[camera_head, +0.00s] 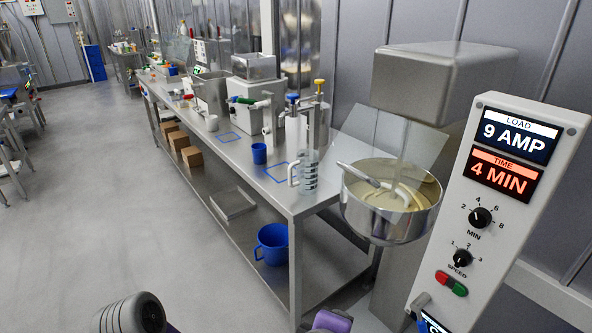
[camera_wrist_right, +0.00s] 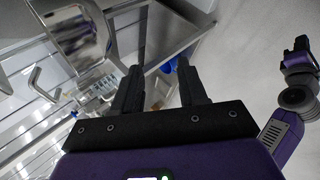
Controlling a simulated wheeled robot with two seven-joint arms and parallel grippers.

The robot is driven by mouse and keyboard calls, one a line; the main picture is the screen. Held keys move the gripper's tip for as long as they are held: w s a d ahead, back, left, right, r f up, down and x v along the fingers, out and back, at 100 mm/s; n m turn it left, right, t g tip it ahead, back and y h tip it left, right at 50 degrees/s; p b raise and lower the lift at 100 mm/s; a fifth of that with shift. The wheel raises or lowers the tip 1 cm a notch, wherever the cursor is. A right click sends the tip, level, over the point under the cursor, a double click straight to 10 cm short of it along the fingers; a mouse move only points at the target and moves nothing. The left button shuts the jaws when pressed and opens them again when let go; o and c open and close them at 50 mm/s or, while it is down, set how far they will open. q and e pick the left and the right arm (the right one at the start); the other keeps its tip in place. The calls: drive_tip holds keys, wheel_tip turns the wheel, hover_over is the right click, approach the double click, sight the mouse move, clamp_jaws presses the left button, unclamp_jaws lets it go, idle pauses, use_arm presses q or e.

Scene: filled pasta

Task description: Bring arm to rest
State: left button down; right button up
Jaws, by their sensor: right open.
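My right gripper (camera_wrist_right: 159,88) shows in the right wrist view with its two dark fingers apart and nothing between them. The mixer bowl and steel bench lie beyond the fingers in that view. In the head view a purple part of my arm shows at the bottom edge, and no fingers can be made out there. A grey joint of my arm shows at the bottom left of the head view. A purple arm of mine with grey joints also shows at the right of the wrist view. My left gripper's fingers cannot be made out in either view.
The mixer bowl (camera_head: 378,217) holds pale dough, beside a control panel (camera_head: 476,225) reading 9 AMP and 4 MIN. A steel bench (camera_head: 238,170) carries a measuring jug (camera_head: 309,172), a blue cup (camera_head: 259,153) and machines. A blue bucket (camera_head: 272,243) stands on its lower shelf. Floor at left is clear.

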drive_tip(key=a+f+m+g+y+p, duration=0.2)
drive_tip(key=f+m+g+y, duration=0.15)
drive_tip(key=f, duration=0.85)
drive_tip(key=a+f+m+g+y+p, duration=0.2)
drive_tip(key=f+g+y, duration=0.25)
drive_tip(key=f, duration=0.75)
drive_tip(key=s+d+f+m+p, duration=0.1)
drive_tip(key=s+d+f+m, duration=0.1)
drive_tip(key=f+m, duration=0.3)
drive_tip(key=s+d+f+m+p, duration=0.1)
drive_tip(key=d+f+m, duration=0.4)
drive_tip(key=f, duration=0.5)
drive_tip(key=shift+s+d+f, duration=0.15)
drive_tip(key=shift+s+f, duration=0.05)
drive_tip(key=shift+s, duration=0.7)
